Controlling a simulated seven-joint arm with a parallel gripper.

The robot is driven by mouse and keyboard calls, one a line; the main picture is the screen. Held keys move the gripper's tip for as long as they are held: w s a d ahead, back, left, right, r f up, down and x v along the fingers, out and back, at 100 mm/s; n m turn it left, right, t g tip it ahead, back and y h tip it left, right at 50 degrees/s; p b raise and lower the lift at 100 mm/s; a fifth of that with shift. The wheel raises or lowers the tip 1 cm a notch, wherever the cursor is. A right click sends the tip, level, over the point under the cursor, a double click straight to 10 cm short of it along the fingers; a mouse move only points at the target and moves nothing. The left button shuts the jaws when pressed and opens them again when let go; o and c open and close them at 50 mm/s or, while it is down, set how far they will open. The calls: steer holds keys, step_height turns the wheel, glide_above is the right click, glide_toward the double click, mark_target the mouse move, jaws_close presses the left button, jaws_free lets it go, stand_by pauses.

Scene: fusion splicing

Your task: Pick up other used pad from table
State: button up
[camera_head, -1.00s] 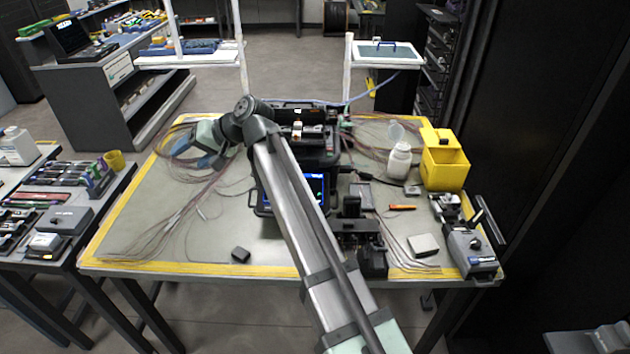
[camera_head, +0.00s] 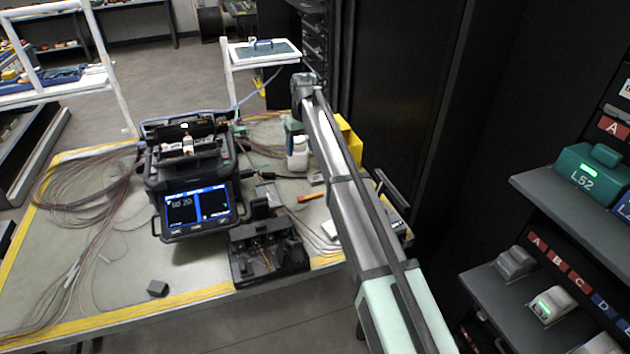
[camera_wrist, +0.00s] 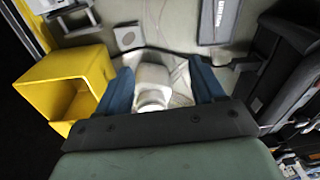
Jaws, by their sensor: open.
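A small pale square with a round mark, which may be the used pad (camera_wrist: 128,37), lies flat on the table (camera_wrist: 170,42) in the wrist view. In the head view a small pale patch (camera_head: 316,179) lies in front of the white bottle (camera_head: 298,160). My gripper (camera_wrist: 162,78) is open, with its two blue fingers apart and nothing gripped. The bottle (camera_wrist: 153,82) shows between the fingers in the wrist view, and the pad is beyond the fingertips. In the head view my arm hides much of the gripper.
A yellow bin (camera_wrist: 60,85) stands beside the fingers; my arm partly covers it in the head view (camera_head: 350,140). The splicer (camera_head: 190,170) stands left of the bottle. An orange tool (camera_head: 310,197) and a black device (camera_head: 265,250) lie nearer the front. Cables spread over the table's left.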

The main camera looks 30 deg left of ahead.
mark_target(315, 178)
steer(key=w+d, duration=0.3)
steer(key=w, duration=0.1)
steer(key=shift+h, duration=0.4)
step_height(315, 178, down, 13)
steer(key=shift+f, duration=0.2)
steer(key=c, duration=0.8)
steer(key=shift+r, duration=0.1)
